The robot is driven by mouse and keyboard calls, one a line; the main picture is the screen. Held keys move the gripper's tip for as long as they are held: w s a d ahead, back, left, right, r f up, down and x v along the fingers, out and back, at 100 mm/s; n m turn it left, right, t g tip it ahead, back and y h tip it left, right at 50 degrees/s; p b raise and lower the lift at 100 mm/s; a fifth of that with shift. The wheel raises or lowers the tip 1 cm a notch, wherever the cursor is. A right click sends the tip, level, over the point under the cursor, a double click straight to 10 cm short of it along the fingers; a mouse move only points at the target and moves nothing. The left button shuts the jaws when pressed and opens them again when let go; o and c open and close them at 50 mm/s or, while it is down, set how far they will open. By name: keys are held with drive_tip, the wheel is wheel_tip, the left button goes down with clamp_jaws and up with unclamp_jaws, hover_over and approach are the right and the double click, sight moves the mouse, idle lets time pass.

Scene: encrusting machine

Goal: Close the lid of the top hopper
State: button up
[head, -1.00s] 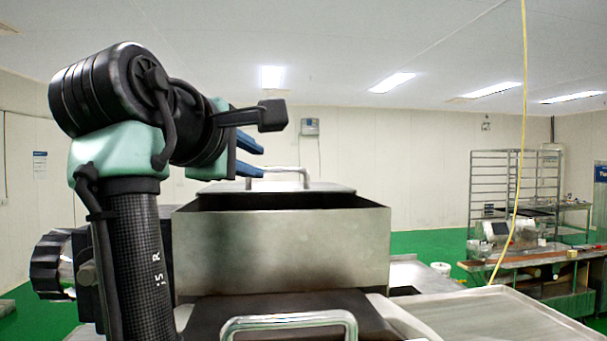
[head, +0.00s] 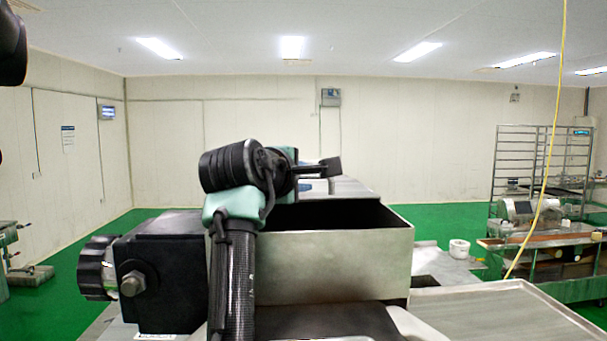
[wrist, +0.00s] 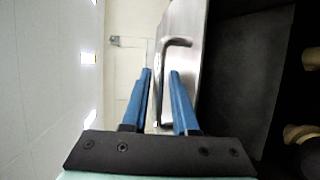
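The top hopper (head: 335,268) is an open-topped metal box in the middle of the head view, with its dark inside showing. In the head view my arm mostly hides the gripper.
A flat metal tray (head: 500,315) lies at the right front. A yellow cable (head: 545,180) hangs at the right. A wire rack (head: 540,160) and a bench stand farther back right. A white tub (head: 459,249) sits behind the machine.

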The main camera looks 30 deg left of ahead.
clamp_jaws()
idle(1.3)
